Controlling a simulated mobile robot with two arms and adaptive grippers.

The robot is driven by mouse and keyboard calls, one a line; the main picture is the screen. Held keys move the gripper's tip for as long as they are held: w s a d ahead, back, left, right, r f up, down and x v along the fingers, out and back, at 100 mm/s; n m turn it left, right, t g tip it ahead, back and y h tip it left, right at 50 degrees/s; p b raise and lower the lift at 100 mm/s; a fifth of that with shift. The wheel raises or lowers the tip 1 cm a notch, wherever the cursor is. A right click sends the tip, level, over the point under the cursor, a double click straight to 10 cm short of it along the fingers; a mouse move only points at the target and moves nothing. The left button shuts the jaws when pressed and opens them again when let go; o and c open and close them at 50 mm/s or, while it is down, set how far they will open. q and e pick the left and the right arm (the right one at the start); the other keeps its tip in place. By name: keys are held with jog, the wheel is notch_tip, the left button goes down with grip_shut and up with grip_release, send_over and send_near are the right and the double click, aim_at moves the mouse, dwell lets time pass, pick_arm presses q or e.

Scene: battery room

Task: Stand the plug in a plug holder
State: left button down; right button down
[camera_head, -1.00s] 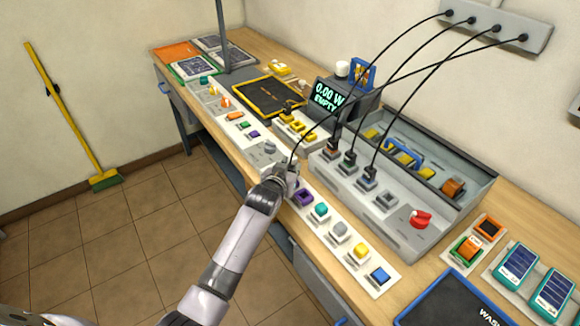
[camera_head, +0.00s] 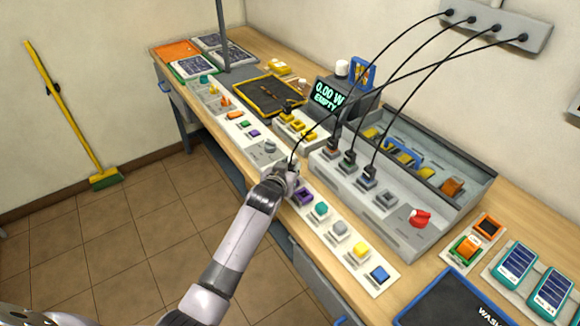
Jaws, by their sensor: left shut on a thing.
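My left gripper (camera_head: 286,176) is shut on a plug, which is mostly hidden in the fingers. A black cable (camera_head: 310,130) rises from it to the wall socket strip (camera_head: 490,22). Three dark plugs (camera_head: 333,146), (camera_head: 348,161), (camera_head: 368,180) stand upright in holders on that box. A fourth holder (camera_head: 386,200) to their right looks empty. My right gripper is not in view.
A red knob (camera_head: 420,218) sits at the box's right end. A display (camera_head: 328,97) reads 0.00 W EMPTY. Other cables hang over the box. A white strip (camera_head: 345,240) with coloured blocks lies in front. A dark open bin (camera_head: 440,150) stands behind.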

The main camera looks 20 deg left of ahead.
pick_arm(q)
jog(key=shift+f+b, duration=0.4)
jog(key=shift+f, duration=0.2)
jog(key=c, duration=1.6)
grip_release()
jog(key=shift+c, duration=0.2)
jog(key=shift+s+r+p, duration=0.35)
jog(key=shift+p, duration=0.3)
jog(key=shift+p+v, duration=1.05)
jog(key=shift+v, duration=0.05)
jog(key=p+v, duration=0.6)
jog(key=v, duration=0.2)
jog(key=shift+f+p, duration=0.2)
jog(key=shift+p, duration=0.15)
